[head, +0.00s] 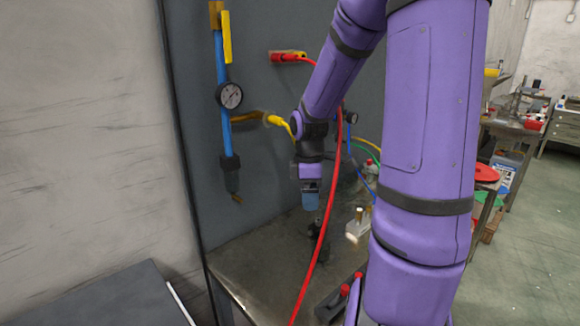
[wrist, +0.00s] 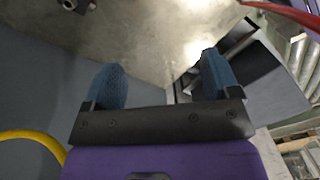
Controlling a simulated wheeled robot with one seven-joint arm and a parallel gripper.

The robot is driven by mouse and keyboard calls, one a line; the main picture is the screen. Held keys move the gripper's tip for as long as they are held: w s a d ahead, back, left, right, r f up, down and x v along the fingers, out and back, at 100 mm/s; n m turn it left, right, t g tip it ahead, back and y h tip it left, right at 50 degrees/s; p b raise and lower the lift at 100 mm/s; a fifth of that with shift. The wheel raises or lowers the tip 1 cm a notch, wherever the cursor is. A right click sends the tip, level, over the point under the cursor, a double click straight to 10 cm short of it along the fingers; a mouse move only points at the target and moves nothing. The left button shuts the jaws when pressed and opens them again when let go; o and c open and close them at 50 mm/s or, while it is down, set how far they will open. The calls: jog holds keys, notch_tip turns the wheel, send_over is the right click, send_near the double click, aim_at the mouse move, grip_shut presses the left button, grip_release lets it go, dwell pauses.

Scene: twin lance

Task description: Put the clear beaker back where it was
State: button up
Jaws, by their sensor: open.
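My gripper (head: 310,203) points down over the grey metal bench in the head view, above a small dark fixture (head: 318,242). In the wrist view, the two blue fingers of my gripper (wrist: 158,62) are spread apart with nothing between them. I cannot make out the clear beaker in either view. My own arm hides part of the bench on the right in the head view.
A red hose (head: 325,225) hangs in front of the bench (head: 265,265), close to my gripper. A pale block (head: 358,226) and a red-capped clear bottle (head: 370,171) stand on the right. A gauge (head: 229,95) on a blue pipe is on the wall panel. The bench's left part is bare.

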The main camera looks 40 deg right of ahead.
jog(key=s+a+r+m+t+h, duration=0.2)
jog(key=s+a+r+m, duration=0.15)
jog(key=a+r, duration=0.7)
jog(key=s+a+r+m+t+y, duration=0.1)
jog(key=s+a+r+m+t, duration=0.3)
jog(key=s+a+r, duration=0.3)
jog(key=shift+s+a+m+y, duration=0.4)
jog(key=shift+s+a+m, duration=0.3)
jog(key=shift+s, duration=0.5)
jog(key=shift+d, duration=0.1)
